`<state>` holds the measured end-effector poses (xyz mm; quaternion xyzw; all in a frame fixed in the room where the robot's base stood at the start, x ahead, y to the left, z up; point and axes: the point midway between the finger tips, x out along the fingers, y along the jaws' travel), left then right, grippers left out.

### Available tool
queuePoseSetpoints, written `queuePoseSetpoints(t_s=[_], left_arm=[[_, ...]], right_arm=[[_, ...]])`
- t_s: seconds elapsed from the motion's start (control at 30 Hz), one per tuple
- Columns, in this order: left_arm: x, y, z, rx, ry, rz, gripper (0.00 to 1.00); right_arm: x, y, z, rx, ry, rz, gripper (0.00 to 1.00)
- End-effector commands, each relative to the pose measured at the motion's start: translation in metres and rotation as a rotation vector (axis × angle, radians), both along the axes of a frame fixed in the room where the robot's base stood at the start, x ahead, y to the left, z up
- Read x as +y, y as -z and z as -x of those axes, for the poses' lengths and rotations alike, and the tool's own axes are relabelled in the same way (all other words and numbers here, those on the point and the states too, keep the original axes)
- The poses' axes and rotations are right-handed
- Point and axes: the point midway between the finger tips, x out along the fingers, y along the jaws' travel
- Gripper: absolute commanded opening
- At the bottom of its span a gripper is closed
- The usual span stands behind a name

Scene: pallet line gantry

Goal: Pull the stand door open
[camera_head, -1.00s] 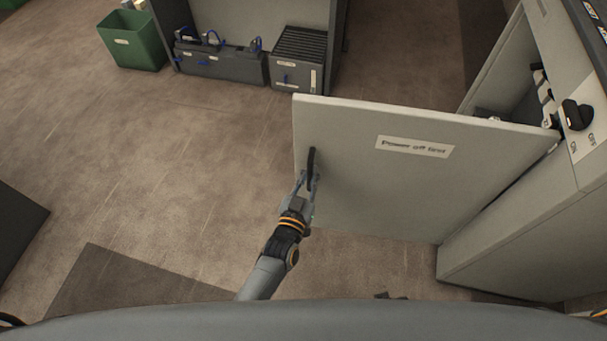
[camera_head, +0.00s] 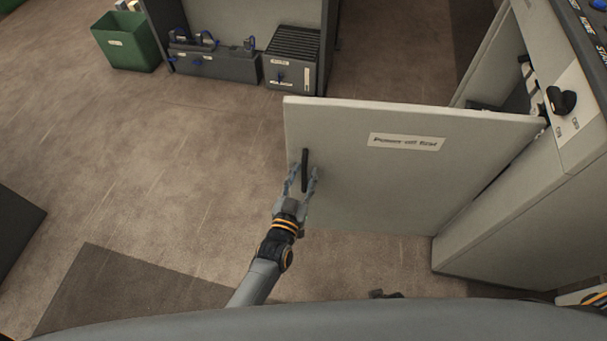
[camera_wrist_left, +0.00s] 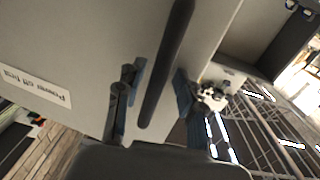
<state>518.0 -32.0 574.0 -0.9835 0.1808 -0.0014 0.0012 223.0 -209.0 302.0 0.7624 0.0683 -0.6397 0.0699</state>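The stand door (camera_head: 370,175) is a light grey panel labelled "Power off first". It stands swung wide open from the grey stand (camera_head: 510,215) on the right, and the stand's inside shows behind it. A black bar handle (camera_head: 305,170) is upright near the door's free edge. My left gripper (camera_head: 302,174) is at the handle with its fingers spread to both sides of it. In the left wrist view the handle (camera_wrist_left: 168,65) runs between the two parted fingers (camera_wrist_left: 152,98), with gaps beside it. My right gripper is not seen.
A black knob (camera_head: 562,100) sits on the stand's panel. A green bin (camera_head: 128,45) and dark grey boxes (camera_head: 215,67) stand at the back left. A dark block (camera_head: 15,228) is at the left edge. The floor left of the door is clear.

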Motion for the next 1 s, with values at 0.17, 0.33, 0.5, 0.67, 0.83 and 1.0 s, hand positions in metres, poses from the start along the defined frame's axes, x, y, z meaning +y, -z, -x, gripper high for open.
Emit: queuePoseSetpoints(t_s=[0.17, 0.33, 0.5, 0.67, 0.83, 1.0], left_arm=[[0.0, 0.001, 0.003, 0.002, 0.001, 0.0, 0.37], [0.007, 0.002, 0.022, 0.004, 0.001, 0.0, 0.37], [0.021, 0.002, 0.056, 0.005, 0.001, -0.002, 0.37], [0.033, 0.001, 0.086, 0.003, 0.0, -0.001, 0.37], [0.04, 0.001, 0.106, 0.002, 0.0, -0.001, 0.37], [0.043, 0.0, 0.113, 0.0, 0.0, 0.0, 0.37]], right_arm=[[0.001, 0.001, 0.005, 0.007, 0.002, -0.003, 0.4], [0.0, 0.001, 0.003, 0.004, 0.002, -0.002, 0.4], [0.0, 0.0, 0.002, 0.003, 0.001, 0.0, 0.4], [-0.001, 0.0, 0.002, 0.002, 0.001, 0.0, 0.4], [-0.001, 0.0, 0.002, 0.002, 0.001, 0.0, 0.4], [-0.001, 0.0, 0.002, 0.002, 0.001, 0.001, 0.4]])
